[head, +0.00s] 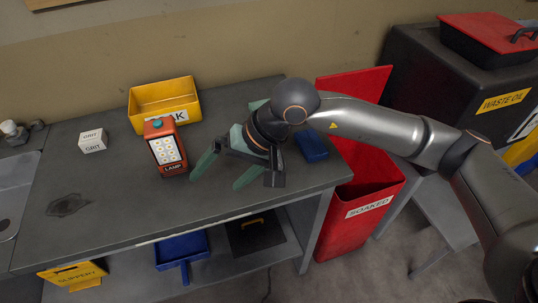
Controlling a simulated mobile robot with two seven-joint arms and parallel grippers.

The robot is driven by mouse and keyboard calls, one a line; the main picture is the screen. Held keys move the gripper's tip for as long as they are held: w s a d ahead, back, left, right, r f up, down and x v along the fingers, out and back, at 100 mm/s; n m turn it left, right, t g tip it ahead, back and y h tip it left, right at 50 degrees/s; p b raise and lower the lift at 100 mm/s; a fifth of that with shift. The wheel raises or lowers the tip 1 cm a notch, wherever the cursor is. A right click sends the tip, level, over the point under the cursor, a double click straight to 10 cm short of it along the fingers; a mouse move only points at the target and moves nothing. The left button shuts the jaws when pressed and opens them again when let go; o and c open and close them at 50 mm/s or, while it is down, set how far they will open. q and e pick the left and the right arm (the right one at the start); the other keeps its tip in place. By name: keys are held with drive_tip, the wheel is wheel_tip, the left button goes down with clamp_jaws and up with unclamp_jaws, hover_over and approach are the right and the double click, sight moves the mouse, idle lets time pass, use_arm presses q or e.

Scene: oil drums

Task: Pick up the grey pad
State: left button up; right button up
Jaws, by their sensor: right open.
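I cannot clearly make out a grey pad; my right gripper and wrist hide part of the bench top. My right gripper (249,164) is open, pointing down over the right half of the grey bench (110,222). Grey-green pieces (203,164) show around and beneath it, to its left, below and behind. I cannot tell whether they are one thing or several, or whether the jaws touch them. A blue block-like thing (312,147) lies just right of the gripper. My left gripper is not in view.
A red lamp (166,149) stands close left of the gripper, before a yellow bin (163,93). A white grit box (92,141) and dark stain (68,205) are further left. A red soaked bin (358,220) stands right of the bench, beside a black waste-oil container (425,75).

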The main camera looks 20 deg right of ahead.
drive_tip(key=w+d+n+t+h, duration=0.1)
drive_tip(key=w+d+h, duration=0.2)
drive_tip(key=d, duration=0.4)
drive_tip(key=w+d+n+t+h, duration=0.1)
drive_tip(key=w+d+h, duration=0.3)
drive_tip(key=d, duration=0.2)
drive_tip(key=p+x, duration=0.1)
drive_tip(key=x, duration=0.5)
drive_tip(key=shift+w+d+r, duration=0.1)
drive_tip(key=shift+w+d, duration=0.05)
drive_tip(key=shift+w+f, duration=0.3)
drive_tip(key=shift+f, duration=0.25)
drive_tip(key=x, duration=0.2)
drive_tip(key=p+x, duration=0.1)
drive_tip(key=x, duration=0.1)
drive_tip(key=shift+w+r, duration=0.15)
drive_tip(key=shift+w, duration=0.2)
drive_tip(key=shift+f+b, duration=0.35)
